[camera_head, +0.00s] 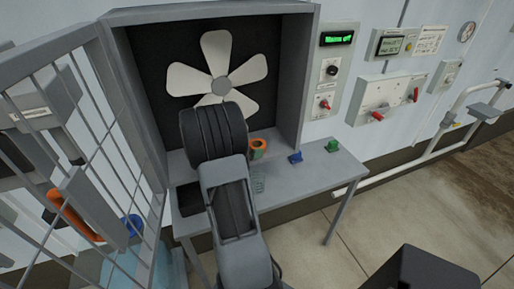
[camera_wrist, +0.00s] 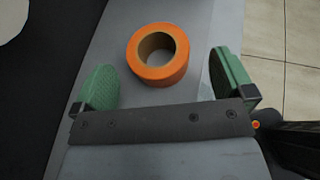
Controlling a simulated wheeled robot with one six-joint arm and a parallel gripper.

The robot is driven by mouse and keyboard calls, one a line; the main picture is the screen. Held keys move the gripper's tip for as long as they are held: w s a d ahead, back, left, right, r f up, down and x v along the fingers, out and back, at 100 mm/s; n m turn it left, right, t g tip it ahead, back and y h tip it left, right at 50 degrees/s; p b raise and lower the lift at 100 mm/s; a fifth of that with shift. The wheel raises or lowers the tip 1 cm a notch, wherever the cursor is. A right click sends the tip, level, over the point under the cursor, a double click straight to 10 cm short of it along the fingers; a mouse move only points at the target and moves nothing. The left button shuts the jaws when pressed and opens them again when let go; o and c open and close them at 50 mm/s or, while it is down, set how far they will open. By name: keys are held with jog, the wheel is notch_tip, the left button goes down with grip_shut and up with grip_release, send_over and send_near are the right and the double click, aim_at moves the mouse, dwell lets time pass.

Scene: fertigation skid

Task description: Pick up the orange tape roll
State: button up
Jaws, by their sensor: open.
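The orange tape roll (camera_wrist: 160,74) lies flat on the grey table, its round hole facing up, in the upper middle of the wrist view. In the head view the tape roll (camera_head: 259,143) shows small, just right of my arm, partly hidden. My gripper (camera_wrist: 163,66) is open, with one green finger pad on each side of the roll in the picture. The roll appears a little ahead of the gripper's dark crossbar, and gaps show between it and both pads. Nothing is held. In the head view my arm hides most of the gripper.
A grey table (camera_head: 310,175) carries a blue item (camera_head: 295,157) and a green item (camera_head: 332,145) to the right of the roll. A white-bladed fan (camera_head: 217,68) in a grey housing stands behind. A mesh door (camera_head: 62,140) stands open at left.

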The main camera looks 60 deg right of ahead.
aim_at(261, 144)
jog(key=shift+p+x, duration=0.55)
jog(key=shift+x, duration=1.9)
jog(key=shift+w, duration=0.15)
jog(key=c, duration=1)
jog(key=shift+o, duration=0.2)
jog(key=shift+r, duration=0.15)
